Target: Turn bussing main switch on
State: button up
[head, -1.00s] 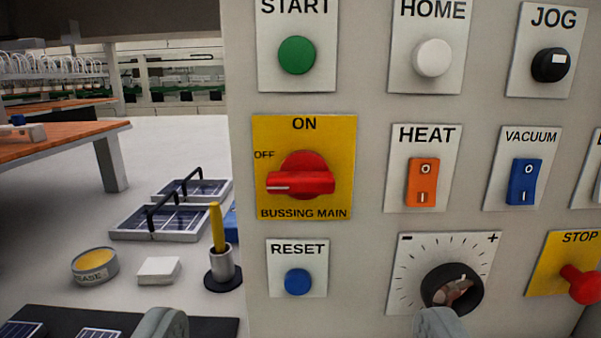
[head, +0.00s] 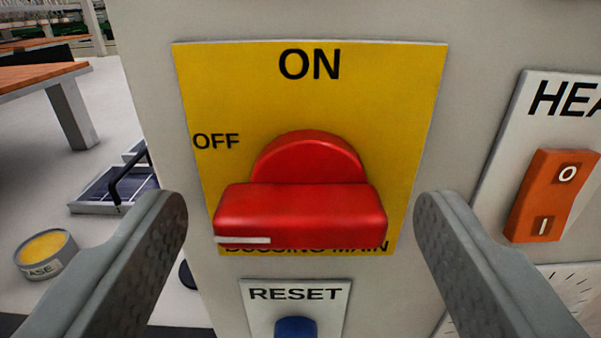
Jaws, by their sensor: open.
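The bussing main switch (head: 300,212) is a red rotary knob on a yellow plate (head: 390,90) marked ON at the top and OFF at the left. Its handle lies level, with the white line at its left end, on the OFF side. My gripper (head: 301,215) is open, with one grey finger on each side of the red handle. Both fingers look apart from the handle. The handle covers part of the BUSSING MAIN lettering.
Below is the RESET plate with a blue button (head: 296,327). To the right is the orange HEAT rocker (head: 551,195). At the left, past the panel edge, are a grease tin (head: 45,252), a solar panel (head: 108,188) and an orange-topped table (head: 40,76).

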jog(key=shift+w, duration=0.4)
jog(key=c, duration=1)
